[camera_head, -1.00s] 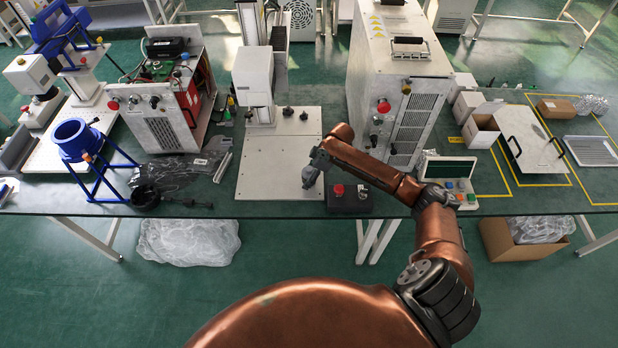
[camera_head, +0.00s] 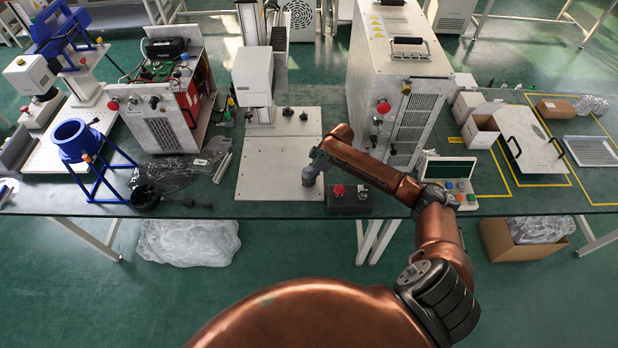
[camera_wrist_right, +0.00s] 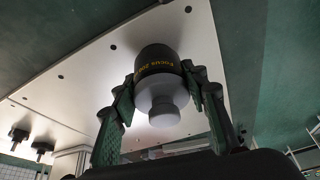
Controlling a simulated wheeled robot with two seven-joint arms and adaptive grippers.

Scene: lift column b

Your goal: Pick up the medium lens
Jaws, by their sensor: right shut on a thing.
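My right gripper (camera_head: 309,182) is low over the front right part of a pale metal plate (camera_head: 265,180) in the head view. In the right wrist view, its green-padded fingers (camera_wrist_right: 162,92) are closed around a lens (camera_wrist_right: 160,68). The lens has a black upper barrel with yellow lettering and a white stepped lower part. The plate lies directly behind it in that view; I cannot tell whether they touch. In the head view the gripper hides the lens. My left gripper is not in view.
A black box with a red button (camera_head: 339,189) stands right beside the gripper. A white column machine (camera_head: 252,75) rises at the back of the plate, with small dark knobs (camera_head: 287,112) near it. A large grey cabinet (camera_head: 400,85) stands behind the arm.

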